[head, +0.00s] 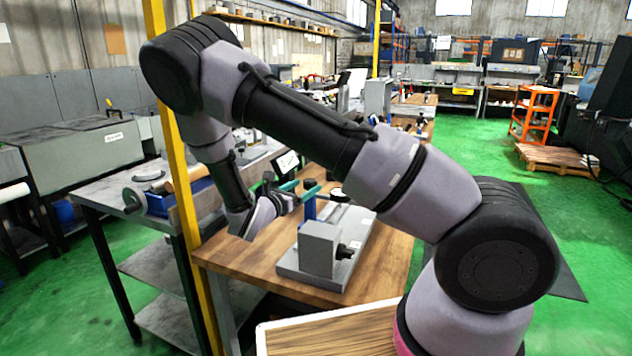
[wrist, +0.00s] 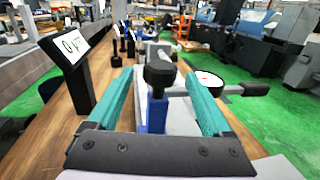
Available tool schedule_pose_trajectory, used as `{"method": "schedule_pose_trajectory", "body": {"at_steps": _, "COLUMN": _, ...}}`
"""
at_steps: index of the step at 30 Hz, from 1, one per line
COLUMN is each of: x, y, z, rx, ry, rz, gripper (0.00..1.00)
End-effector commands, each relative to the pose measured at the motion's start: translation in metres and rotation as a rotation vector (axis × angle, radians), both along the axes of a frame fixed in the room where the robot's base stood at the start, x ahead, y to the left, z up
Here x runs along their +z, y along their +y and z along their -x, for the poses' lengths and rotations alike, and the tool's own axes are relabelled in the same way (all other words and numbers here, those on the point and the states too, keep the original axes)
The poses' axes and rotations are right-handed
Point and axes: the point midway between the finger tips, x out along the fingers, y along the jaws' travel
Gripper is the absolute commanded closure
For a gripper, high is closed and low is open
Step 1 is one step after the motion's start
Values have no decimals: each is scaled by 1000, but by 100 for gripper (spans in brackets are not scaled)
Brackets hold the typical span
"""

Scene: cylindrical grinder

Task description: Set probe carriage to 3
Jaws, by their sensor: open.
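In the wrist view, my gripper (wrist: 158,76) is open, with its two teal fingers spread apart. Between them in the picture stands a blue post (wrist: 157,112) with a black knob (wrist: 160,70) on top, likely the probe carriage. Gaps show on both sides of the post, so neither finger appears to touch it. In the head view, my gripper (head: 300,187) is at the blue post (head: 309,202) above the grey machine bed (head: 352,247). A tilted digital display (wrist: 72,45) stands at the left; its digits are hard to read.
A round dial (wrist: 207,79) and a black handle (wrist: 249,89) lie right of the post. A grey block (head: 319,250) with a black knob stands at the bed's near end. The wooden bench (head: 235,253) is clear at front left. A yellow post (head: 178,170) rises beside it.

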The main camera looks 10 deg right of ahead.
Motion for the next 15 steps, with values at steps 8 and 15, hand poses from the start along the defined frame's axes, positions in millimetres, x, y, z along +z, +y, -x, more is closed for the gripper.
{"method": "schedule_pose_trajectory", "body": {"at_steps": 8, "x": 0, "y": -36, "z": -33, "rx": -3, "ry": 0, "rz": -1, "gripper": 16}}
{"method": "schedule_pose_trajectory", "body": {"at_steps": 15, "x": 0, "y": -47, "z": -43, "rx": -2, "ry": -1, "rz": -2, "gripper": 16}}
